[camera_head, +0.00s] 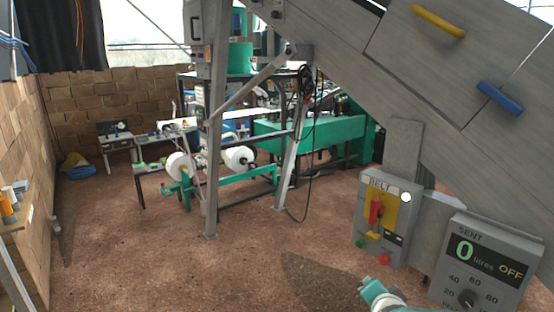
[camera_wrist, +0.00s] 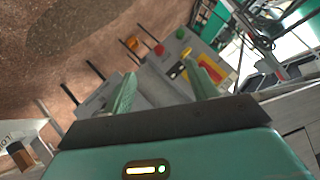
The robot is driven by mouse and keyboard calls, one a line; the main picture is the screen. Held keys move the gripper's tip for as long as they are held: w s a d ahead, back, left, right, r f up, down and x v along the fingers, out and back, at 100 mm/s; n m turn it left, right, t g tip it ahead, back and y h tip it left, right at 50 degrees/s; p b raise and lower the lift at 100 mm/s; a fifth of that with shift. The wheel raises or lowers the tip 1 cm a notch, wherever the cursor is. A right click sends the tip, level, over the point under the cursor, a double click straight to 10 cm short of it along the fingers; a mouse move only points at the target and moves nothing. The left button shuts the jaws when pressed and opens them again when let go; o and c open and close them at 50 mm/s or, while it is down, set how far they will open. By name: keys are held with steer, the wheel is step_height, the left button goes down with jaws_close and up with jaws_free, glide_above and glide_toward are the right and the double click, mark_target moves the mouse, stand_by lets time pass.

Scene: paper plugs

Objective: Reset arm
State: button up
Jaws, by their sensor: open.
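My gripper (camera_wrist: 160,72) is open and empty in the wrist view, its two green fingers standing apart. Beyond the fingertips is the grey BELT control box (camera_wrist: 202,62) with its yellow panel, tilted in this view. In the head view the BELT box (camera_head: 384,216) is at the lower right, with a red switch on the yellow panel and a green and a red button below. A teal and white part of my arm (camera_head: 378,294) shows at the bottom edge, below the box; the fingers cannot be made out there.
A grey SENT box (camera_head: 482,268) reading 0 litres and OFF stands right of the BELT box. A large grey sloping machine (camera_head: 430,90) hangs over the right side. A frame with white rolls (camera_head: 239,158) stands mid-room. The brown floor (camera_head: 150,260) at left front is clear.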

steer(key=s+a+r+n+g+y, duration=0.1)
steer(key=s+a+r+n+g, duration=0.1)
steer(key=s, duration=0.4)
steer(key=s+a+r+n+g, duration=0.2)
steer(key=s+a+r+n, duration=0.1)
steer(key=s+n, duration=0.2)
steer(key=s+a+r+n+g+y, duration=0.1)
steer(key=s+a+r+n, duration=0.2)
steer(key=s, duration=0.6)
steer(key=shift+a+n+g+y, duration=0.15)
steer(key=shift+n+g+y, duration=0.2)
steer(key=shift+n, duration=0.35)
steer(key=shift+s, duration=0.1)
steer(key=c, duration=0.5)
